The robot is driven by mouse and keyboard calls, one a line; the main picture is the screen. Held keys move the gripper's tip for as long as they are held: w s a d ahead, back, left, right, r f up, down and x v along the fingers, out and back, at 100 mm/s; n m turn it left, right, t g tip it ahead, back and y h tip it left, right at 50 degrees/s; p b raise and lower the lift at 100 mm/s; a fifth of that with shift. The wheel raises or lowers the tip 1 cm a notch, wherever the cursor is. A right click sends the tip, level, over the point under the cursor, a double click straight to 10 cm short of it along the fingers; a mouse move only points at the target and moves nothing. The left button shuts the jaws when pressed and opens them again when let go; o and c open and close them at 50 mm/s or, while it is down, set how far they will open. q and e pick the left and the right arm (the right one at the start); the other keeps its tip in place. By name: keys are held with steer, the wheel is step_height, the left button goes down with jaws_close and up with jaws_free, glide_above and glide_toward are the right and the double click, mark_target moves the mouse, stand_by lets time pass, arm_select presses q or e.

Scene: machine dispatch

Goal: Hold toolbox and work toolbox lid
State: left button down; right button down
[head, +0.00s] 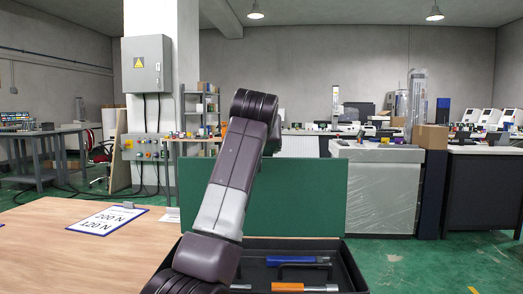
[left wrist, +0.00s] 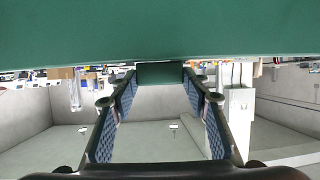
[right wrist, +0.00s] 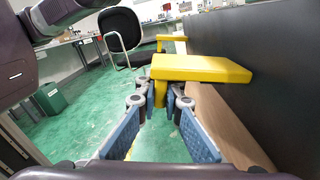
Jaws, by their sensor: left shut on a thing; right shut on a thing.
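The toolbox (head: 352,270) stands open on the table, a dark case with its green lid (head: 300,195) raised upright at the back. Inside lie a blue-handled tool (head: 297,261) and an orange-handled tool (head: 288,287). In the left wrist view, my left gripper (left wrist: 160,75) is shut on a green part of the lid (left wrist: 160,30). In the right wrist view, my right gripper (right wrist: 160,100) is shut on a yellow handle (right wrist: 205,68) beside the toolbox's dark wall (right wrist: 270,65). Both grippers are outside the head view; my arm hides part of the lid and case.
A clipboard with a printed sheet (head: 107,220) lies on the wooden table (head: 50,225) left of the toolbox. A wrapped cabinet (head: 378,190) and workbenches stand farther back. A chair (right wrist: 120,32) shows in the right wrist view. Green floor is clear at right.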

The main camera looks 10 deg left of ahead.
arm_select(q)
steer(key=shift+w+r, duration=0.25)
steer(key=shift+r, duration=0.3)
arm_select(e)
steer(key=shift+f, duration=0.15)
arm_select(q)
steer(key=c, duration=1.2)
jaws_free()
steer(key=shift+d, duration=0.1)
arm_select(e)
steer(key=shift+s, duration=0.1)
arm_select(q)
steer(key=shift+o, duration=0.6)
steer(key=shift+f, duration=0.25)
arm_select(e)
steer(key=shift+a, duration=0.1)
arm_select(q)
steer(key=v, duration=1.1)
steer(key=shift+s+r, duration=0.3)
arm_select(e)
steer(key=c, duration=2)
jaws_free()
steer(key=shift+s, duration=0.1)
